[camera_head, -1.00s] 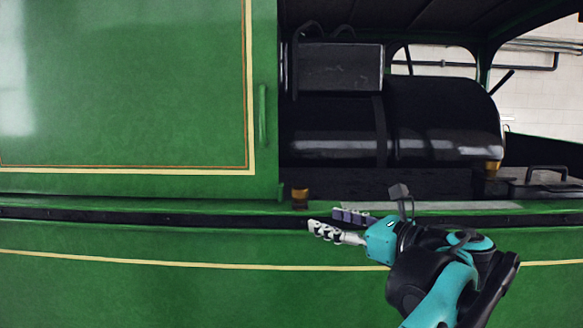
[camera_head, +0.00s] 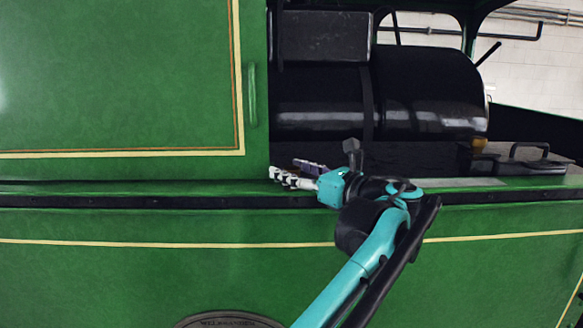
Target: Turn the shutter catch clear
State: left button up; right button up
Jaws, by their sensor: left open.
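The large green shutter panel (camera_head: 120,80) with a cream-and-orange line fills the upper left, a slim upright green handle (camera_head: 252,95) near its right edge. My left gripper (camera_head: 287,172) is open, its fingers pointing left at the sill by the shutter's lower right corner. The small brass catch seen there earlier is now hidden behind or between the fingers; I cannot tell whether they touch it. Another small brass piece (camera_head: 478,146) stands farther right on the sill. My right gripper is not in view.
A green ledge with a dark strip (camera_head: 130,202) runs along the tram side below the shutter. An oval plate (camera_head: 230,320) shows at the bottom.

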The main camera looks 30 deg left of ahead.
pick_arm(q)
jog(key=shift+a, duration=0.3)
jog(key=shift+d, duration=0.15)
jog(key=shift+c, duration=0.3)
jog(key=shift+d, duration=0.2)
jog(key=c, duration=1.1)
jog(key=shift+s, duration=0.1)
